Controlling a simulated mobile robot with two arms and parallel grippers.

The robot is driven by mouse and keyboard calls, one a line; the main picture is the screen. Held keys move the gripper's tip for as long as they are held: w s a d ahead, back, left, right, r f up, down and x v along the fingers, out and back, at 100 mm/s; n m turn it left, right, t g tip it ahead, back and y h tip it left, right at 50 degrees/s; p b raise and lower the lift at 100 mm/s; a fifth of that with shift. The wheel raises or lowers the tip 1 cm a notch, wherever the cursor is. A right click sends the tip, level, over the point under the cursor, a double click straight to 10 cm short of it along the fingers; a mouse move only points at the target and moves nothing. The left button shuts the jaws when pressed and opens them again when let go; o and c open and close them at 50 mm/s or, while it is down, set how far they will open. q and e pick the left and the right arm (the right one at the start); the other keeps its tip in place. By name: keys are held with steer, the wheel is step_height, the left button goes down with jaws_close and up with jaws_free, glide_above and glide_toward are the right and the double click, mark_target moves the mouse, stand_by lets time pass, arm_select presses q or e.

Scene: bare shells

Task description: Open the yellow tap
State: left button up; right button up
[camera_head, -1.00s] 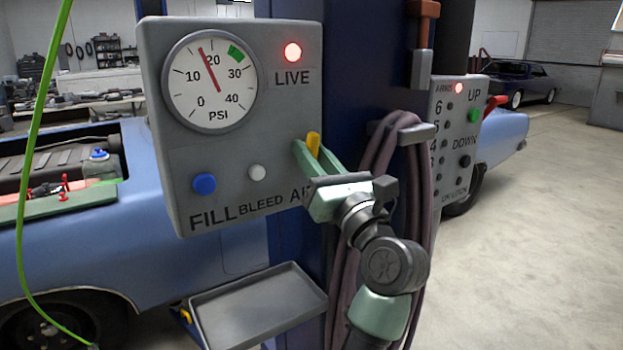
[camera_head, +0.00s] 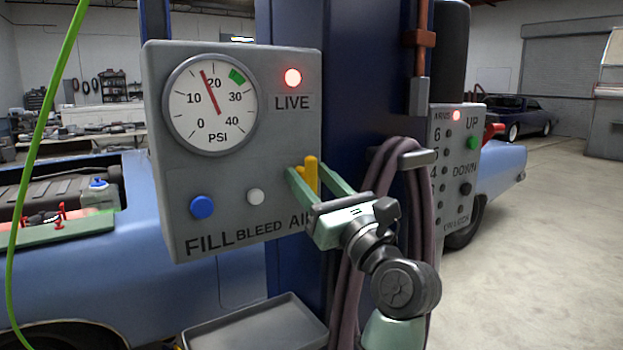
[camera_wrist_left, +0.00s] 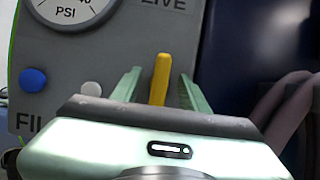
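The yellow tap (camera_head: 311,173) is an upright yellow lever at the right of the grey gauge panel, above the partly hidden "AIR" label. In the left wrist view the tap (camera_wrist_left: 160,80) stands between the two pale green fingers, with a gap on each side. My left gripper (camera_head: 306,169) is open around the tap, one finger to each side, and its palm hides the lower right of the panel. The wrist view shows the gripper (camera_wrist_left: 158,77) from behind. The tap's base is partly hidden. My right gripper is not in view.
The panel (camera_head: 225,228) carries a PSI gauge (camera_head: 210,105), a lit red LIVE lamp (camera_head: 293,77), a blue button (camera_head: 202,207) and a white button (camera_head: 255,196). A coiled hose (camera_head: 380,215) hangs close right. A grey tray (camera_head: 255,325) sits below. A green line (camera_head: 40,130) hangs left.

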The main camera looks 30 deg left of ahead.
arm_select(q)
steer(key=shift+r, duration=0.15)
step_height(320, 180, up, 20)
stand_by(0.7)
stand_by(0.4)
